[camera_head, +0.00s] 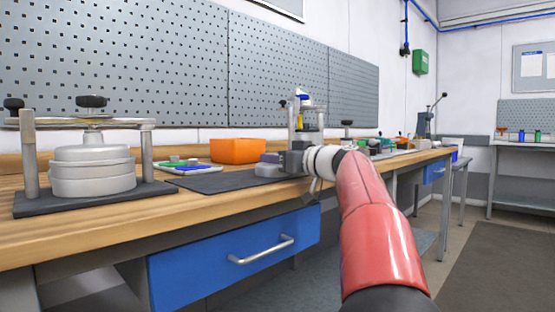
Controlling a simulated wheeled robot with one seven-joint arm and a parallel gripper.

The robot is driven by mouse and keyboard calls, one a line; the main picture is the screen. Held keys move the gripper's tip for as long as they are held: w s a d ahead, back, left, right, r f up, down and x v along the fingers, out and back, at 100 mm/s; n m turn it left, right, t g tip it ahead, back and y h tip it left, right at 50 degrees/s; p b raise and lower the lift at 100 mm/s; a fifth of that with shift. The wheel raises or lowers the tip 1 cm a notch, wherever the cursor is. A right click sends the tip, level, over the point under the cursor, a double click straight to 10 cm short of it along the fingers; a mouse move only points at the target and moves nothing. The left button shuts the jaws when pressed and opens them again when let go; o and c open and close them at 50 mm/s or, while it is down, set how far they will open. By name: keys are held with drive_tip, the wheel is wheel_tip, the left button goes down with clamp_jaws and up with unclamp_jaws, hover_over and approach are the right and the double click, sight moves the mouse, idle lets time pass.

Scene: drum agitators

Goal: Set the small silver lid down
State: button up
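My gripper (291,160) is at the end of my red and white arm, low over the bench beside a dark mat. Its fingers are small and partly hidden by its own body, so I cannot tell whether they are open or shut. A small grey-silver round piece (267,170) shows just left of the gripper, at the mat; I cannot tell if it is the small silver lid or if it is held. Behind the gripper stands a clamp frame (308,112) with upright posts, its lower part hidden.
A larger clamp frame (28,155) holding a silver round drum (92,172) stands at left. An orange bin (238,151) and a tray with coloured items (188,167) are on the wooden bench (130,219). The dark mat (215,183) has bare space left of the gripper.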

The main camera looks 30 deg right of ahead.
drive_tip(key=shift+o, duration=1.1)
drive_tip(key=shift+r, duration=0.15)
drive_tip(key=b+v, duration=0.1)
drive_tip(key=v, duration=1.1)
drive_tip(key=shift+s, duration=0.1)
